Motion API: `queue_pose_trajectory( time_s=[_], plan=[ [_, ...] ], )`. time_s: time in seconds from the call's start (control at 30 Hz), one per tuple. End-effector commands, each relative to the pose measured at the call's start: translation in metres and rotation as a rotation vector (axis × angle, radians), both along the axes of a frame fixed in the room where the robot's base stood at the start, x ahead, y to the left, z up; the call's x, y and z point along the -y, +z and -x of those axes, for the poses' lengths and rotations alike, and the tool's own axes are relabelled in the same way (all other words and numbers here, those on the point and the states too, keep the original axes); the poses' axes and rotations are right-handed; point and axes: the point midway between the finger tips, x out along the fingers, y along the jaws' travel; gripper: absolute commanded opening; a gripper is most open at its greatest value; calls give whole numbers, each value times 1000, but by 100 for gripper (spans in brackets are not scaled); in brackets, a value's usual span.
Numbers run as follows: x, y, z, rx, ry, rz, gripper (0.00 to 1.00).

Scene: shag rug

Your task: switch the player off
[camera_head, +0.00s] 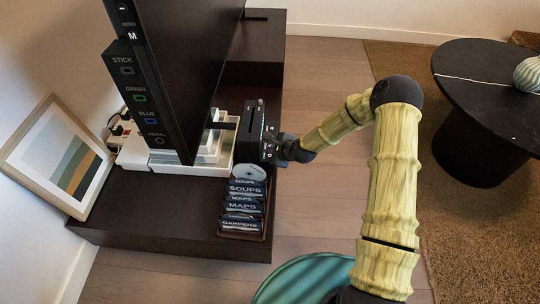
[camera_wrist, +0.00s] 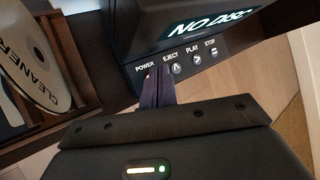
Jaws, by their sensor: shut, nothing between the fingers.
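The player (camera_head: 249,131) is a dark upright box on the low dark cabinet, right of the screen. In the wrist view the player (camera_wrist: 185,25) shows a lit display reading "NO DISC". Below it are the labels POWER, EJECT, PLAY and STOP. The eject, play and stop buttons show; the power button under its label (camera_wrist: 145,68) is hidden behind my fingers. My gripper (camera_wrist: 158,72) is shut and empty, its tips at the player's front just below POWER. I cannot tell if they touch. In the head view my gripper (camera_head: 273,150) is at the player's front face.
A rack of labelled disc cases (camera_head: 243,205) and a pale disc (camera_head: 250,172) sit just in front of the player. A disc marked "CLEANER" (camera_wrist: 30,55) shows at the wrist view's left. The large screen (camera_head: 190,70) stands close left. Open floor lies right.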

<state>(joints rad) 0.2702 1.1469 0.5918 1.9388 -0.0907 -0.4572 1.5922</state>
Motion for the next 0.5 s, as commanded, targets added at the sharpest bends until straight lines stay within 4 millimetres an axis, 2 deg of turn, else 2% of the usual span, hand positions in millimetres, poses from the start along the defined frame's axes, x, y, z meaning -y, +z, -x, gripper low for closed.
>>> queue_pose_trajectory(
  time_s=[0.5],
  plan=[
    [0,-8,0,-1,-2,0,0]
  ],
)
